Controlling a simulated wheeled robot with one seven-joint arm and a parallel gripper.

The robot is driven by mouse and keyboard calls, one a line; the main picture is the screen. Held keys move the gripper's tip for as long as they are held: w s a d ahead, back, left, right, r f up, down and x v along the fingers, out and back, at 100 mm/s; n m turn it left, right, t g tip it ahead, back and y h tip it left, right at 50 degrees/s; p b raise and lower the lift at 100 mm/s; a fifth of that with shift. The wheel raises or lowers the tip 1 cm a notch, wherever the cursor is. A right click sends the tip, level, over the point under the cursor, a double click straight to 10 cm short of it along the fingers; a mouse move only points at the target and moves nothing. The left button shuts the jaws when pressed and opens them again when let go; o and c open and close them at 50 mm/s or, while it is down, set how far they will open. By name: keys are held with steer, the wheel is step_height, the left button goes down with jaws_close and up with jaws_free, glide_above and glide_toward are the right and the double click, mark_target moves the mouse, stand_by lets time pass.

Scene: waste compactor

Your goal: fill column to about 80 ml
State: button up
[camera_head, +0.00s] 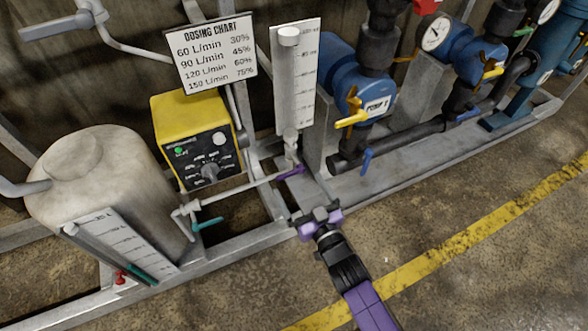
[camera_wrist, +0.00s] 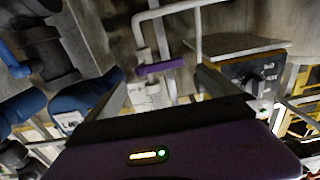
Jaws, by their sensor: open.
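The tall white graduated column (camera_head: 297,75) stands upright behind my gripper, with marks down its face and a round cap at its top. Its marks are too small to read, and I cannot make out a liquid level. A purple valve handle (camera_head: 291,171) sits on the pipe at its foot. In the wrist view this purple handle (camera_wrist: 160,68) lies crosswise ahead, between the fingers in the picture. My gripper (camera_head: 318,217) is open and empty, in front of and below the handle, apart from it.
A yellow dosing pump (camera_head: 185,110) stands left of the column, under a dosing chart (camera_head: 212,55). A pipe with a teal handle (camera_head: 207,223) runs below it. A beige tank (camera_head: 95,170) stands far left. Blue pumps (camera_head: 340,75) stand right. The floor in front is clear.

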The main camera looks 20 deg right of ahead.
mark_target(292, 173)
steer(key=w+b, duration=0.1)
steer(key=w, duration=0.4)
steer(key=shift+w+f+b, duration=0.1)
steer(key=shift+b, duration=0.3)
steer(key=shift+w, duration=0.65)
steer(key=c, duration=2)
